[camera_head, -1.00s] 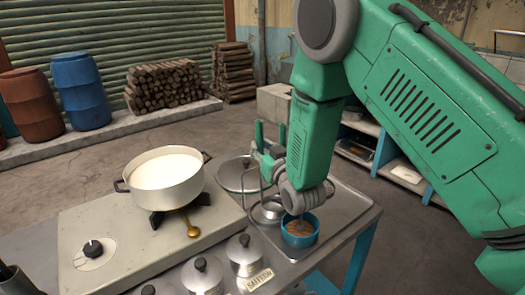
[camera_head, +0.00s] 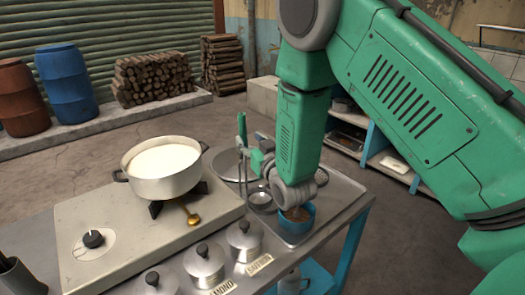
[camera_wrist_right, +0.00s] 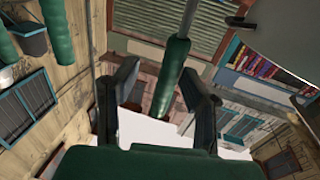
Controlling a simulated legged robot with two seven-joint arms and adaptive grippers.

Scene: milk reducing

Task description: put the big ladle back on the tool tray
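A ladle with a green handle (camera_head: 242,128) and a thin metal shaft stands upright by my right gripper (camera_head: 254,158) in the head view. In the right wrist view, the green handle (camera_wrist_right: 172,78) shows between the two fingers of my right gripper (camera_wrist_right: 162,85), with a gap on each side. The right gripper is open. I cannot tell how the ladle's lower end rests. The metal tray (camera_head: 338,200) at the table's right end holds a steel bowl (camera_head: 262,200) and a blue cup of brown contents (camera_head: 297,216). My left gripper is not in view.
A pot of milk (camera_head: 165,170) sits on the stove (camera_head: 75,215). Several lidded canisters (camera_head: 204,264) line the front edge. A blue shelf (camera_head: 378,150) stands beyond the table.

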